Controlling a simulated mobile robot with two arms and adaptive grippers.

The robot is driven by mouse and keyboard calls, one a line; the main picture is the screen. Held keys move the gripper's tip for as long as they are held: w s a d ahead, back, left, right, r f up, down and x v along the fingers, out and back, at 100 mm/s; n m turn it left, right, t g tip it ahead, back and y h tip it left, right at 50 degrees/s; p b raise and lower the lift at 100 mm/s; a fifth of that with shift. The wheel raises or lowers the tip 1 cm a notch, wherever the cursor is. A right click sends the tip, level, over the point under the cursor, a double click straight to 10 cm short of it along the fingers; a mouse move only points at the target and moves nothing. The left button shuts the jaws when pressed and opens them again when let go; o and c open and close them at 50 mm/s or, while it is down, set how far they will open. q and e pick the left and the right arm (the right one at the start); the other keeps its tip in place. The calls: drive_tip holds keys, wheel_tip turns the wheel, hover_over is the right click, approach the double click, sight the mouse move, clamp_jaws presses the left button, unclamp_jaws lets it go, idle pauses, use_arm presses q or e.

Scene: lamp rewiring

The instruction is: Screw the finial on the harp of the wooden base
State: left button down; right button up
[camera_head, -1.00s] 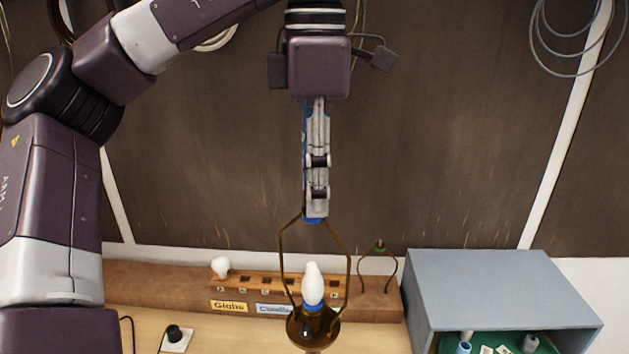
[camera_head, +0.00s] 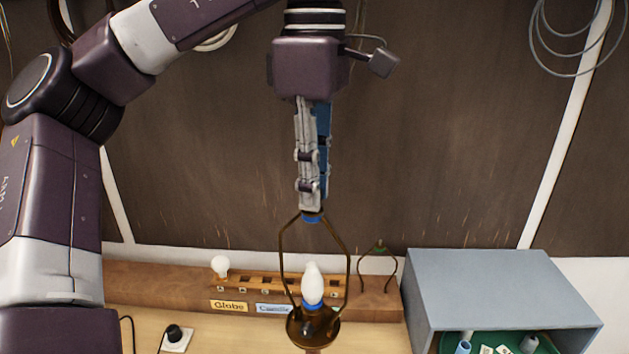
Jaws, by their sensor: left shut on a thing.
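My left gripper (camera_head: 311,206) points straight down over the top of a brass harp (camera_head: 347,258). It is shut on a small blue finial (camera_head: 312,217) at the harp's peak; the fingers hide most of it. The finial appears to touch the top of the harp, but I cannot tell how far it is threaded. The harp stands upright around a white candle bulb (camera_head: 312,283) on the lamp's dark brass cup (camera_head: 314,330). The wooden base below runs out of the frame's lower edge. My right gripper is not in view.
A second harp with a green top (camera_head: 379,247) stands behind to the right. A wooden rack (camera_head: 262,284) with a globe bulb (camera_head: 220,264) and labels is at the back. A grey box (camera_head: 500,285) stands right. A black plug piece (camera_head: 173,333) lies left.

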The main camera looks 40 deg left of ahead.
use_arm(q)
drive_tip(key=m, duration=0.3)
drive_tip(key=shift+m, duration=1)
drive_tip(key=m, duration=0.3)
drive_tip(key=shift+s+m, duration=0.1)
drive_tip(key=shift+m, duration=1.5)
drive_tip(key=shift+m, duration=0.5)
drive_tip(key=m, duration=0.4)
drive_tip(key=shift+m, duration=0.4)
drive_tip(key=c, duration=1.7)
unclamp_jaws()
drive_tip(key=shift+f, duration=0.1)
drive_tip(key=shift+c, duration=0.2)
